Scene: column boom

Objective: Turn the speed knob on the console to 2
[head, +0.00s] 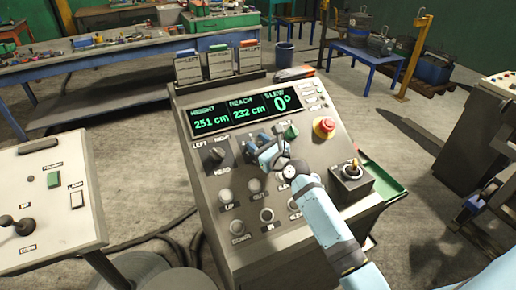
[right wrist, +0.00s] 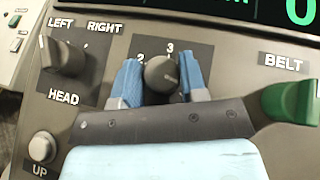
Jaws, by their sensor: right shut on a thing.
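The speed knob (right wrist: 160,72) is a dark round knob on a dark plate on the grey console (head: 237,262). The numbers 2 and 3 show above it, 2 at its upper left and 3 at its upper right. I cannot tell for sure which number it points at. My right gripper (right wrist: 160,82) has its blue fingers on either side of the knob, shut on it. In the head view the right gripper (head: 262,150) hides most of the knob. My left gripper is out of view.
A HEAD left/right knob (right wrist: 62,52) is left of the gripper, a green BELT switch (right wrist: 290,98) right of it. A red emergency button (head: 324,126) and joystick box (head: 351,180) stand farther right. The console's display (head: 240,112) reads height 251 cm, reach 232 cm, slew 0°.

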